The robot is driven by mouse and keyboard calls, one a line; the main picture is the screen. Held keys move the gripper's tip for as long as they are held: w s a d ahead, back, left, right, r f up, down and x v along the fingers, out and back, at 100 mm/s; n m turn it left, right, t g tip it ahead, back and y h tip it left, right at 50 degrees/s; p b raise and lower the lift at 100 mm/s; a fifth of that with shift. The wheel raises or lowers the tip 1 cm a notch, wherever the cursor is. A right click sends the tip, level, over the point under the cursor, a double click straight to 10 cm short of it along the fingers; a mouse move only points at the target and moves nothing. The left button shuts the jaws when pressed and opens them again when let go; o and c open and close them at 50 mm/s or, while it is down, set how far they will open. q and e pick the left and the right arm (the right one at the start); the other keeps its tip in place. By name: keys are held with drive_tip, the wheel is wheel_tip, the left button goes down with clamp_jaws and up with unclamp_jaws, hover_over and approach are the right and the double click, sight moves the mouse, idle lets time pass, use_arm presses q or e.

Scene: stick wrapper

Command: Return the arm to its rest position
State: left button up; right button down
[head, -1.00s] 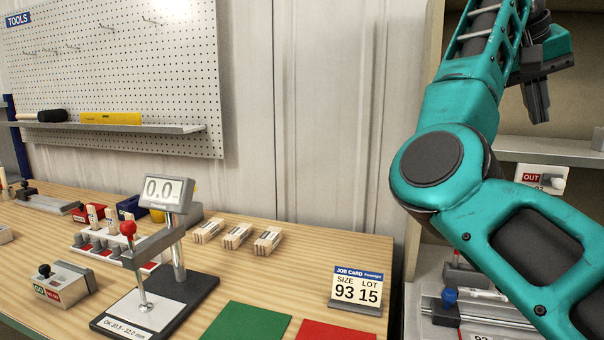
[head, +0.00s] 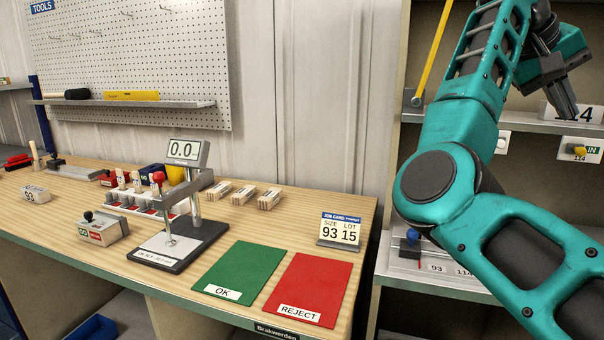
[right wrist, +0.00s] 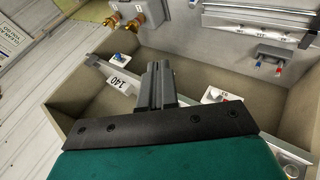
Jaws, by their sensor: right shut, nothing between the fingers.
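My right arm is teal and fills the right side of the head view, bent at a round dark joint. My right gripper (head: 562,95) is at its end in the upper right, pointing down in front of the shelf unit. Its fingers are shut with nothing between them; in the right wrist view the gripper (right wrist: 158,72) also shows closed and empty, over a shelf bay with a "140" label (right wrist: 122,83). It is apart from the workbench (head: 185,265). My left gripper is not in view.
The bench holds a gauge stand (head: 185,152) reading 0.0, a green OK mat (head: 240,268), a red REJECT mat (head: 312,283), a job card (head: 340,229) and several wooden blocks. The shelf unit (head: 440,271) stands right of the bench. A pegboard (head: 140,50) hangs behind.

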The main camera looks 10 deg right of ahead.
drive_tip(key=s+d+f+n+g+h, duration=0.1)
drive_tip(key=d+f+n+g+h, duration=0.35)
drive_tip(key=n+h, duration=0.2)
drive_tip(key=w+a+f+m+t+y, duration=0.4)
drive_tip(key=a+f+m+t, duration=0.6)
drive_tip(key=t, duration=0.4)
drive_tip(key=w+a+f+m+t+y, duration=0.45)
drive_tip(key=a+f+m+t, duration=0.55)
drive_tip(key=t, duration=0.5)
drive_tip(key=s+a+f+n+g+y, duration=0.35)
drive_tip(key=f+n, duration=0.25)
drive_tip(key=f, duration=0.2)
drive_tip(key=s+a+f+n+g+y, duration=0.2)
drive_tip(key=a+f+n+y, duration=0.2)
drive_tip(key=f+n, duration=0.3)
drive_tip(key=s+a+f+n+g, duration=0.3)
drive_tip(key=s+f+n+g, duration=0.1)
drive_tip(key=s+f, duration=0.4)
drive_tip(key=s+a+f+n+g+y, duration=0.1)
drive_tip(key=s+a+f+n+g, duration=0.2)
drive_tip(key=s+f, duration=0.6)
drive_tip(key=shift+s+a+n+g, duration=0.2)
drive_tip(key=shift+a+n+g, duration=0.25)
drive_tip(key=shift+n, duration=0.4)
